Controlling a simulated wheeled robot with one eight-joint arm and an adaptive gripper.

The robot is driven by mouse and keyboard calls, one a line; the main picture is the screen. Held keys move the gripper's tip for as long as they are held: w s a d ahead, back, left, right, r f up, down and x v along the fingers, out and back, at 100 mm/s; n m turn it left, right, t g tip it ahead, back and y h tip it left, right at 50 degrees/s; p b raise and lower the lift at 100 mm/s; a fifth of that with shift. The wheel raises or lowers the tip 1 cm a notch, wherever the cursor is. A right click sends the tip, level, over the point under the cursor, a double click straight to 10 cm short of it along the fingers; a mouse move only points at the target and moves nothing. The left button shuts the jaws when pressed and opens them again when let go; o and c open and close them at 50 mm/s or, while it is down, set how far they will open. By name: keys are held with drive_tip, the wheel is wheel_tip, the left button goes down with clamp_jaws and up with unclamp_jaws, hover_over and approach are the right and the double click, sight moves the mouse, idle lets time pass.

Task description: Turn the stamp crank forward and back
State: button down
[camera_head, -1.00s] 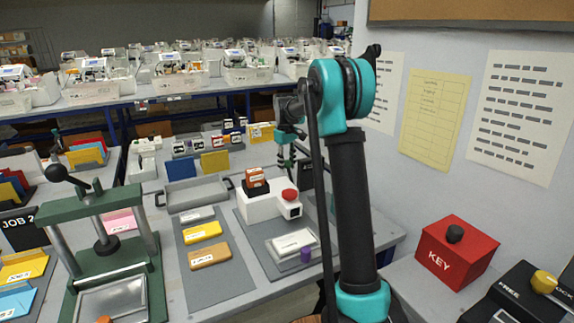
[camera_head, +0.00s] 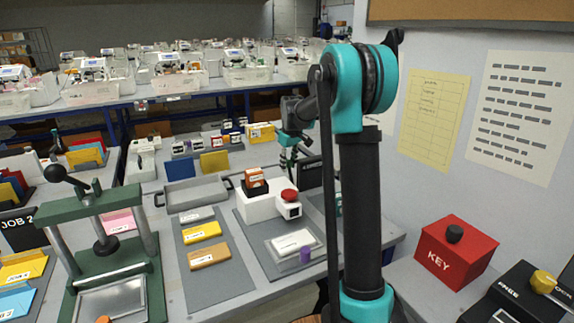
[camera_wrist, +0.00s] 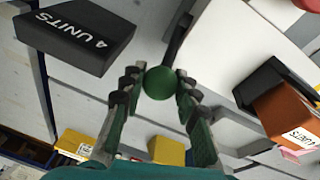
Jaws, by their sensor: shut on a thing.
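The green ball knob (camera_wrist: 160,83) of the crank sits between my fingertips in the wrist view. A dark rod (camera_wrist: 180,35) runs up from behind it, beside a white surface (camera_wrist: 235,35). My gripper (camera_wrist: 158,90) is shut on the knob. In the head view my gripper (camera_head: 286,163) is small and partly hidden by my arm, above the bench behind the white machine (camera_head: 262,206) with a red button (camera_head: 289,195). The crank itself cannot be made out there.
A black "4 UNITS" block (camera_wrist: 75,38) is near my gripper. An orange block (camera_wrist: 290,115) rests in a black holder beside the white surface. A green press (camera_head: 100,250) stands left; a red KEY box (camera_head: 456,252) stands right. Grey trays and mats lie between.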

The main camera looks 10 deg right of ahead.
drive_tip(key=s+t, duration=0.1)
drive_tip(key=s+d+t, duration=0.1)
drive_tip(key=shift+s+r+t+y, duration=0.3)
drive_tip(key=shift+s+r+y, duration=0.05)
drive_tip(key=shift+r+y, duration=0.05)
drive_tip(key=s+d+f+t+y, duration=0.2)
drive_tip(key=s+f+t, duration=0.1)
drive_tip(key=s+t, duration=0.5)
drive_tip(key=shift+s+d, duration=0.3)
drive_tip(key=shift+d, duration=0.05)
drive_tip(key=shift+f, duration=0.2)
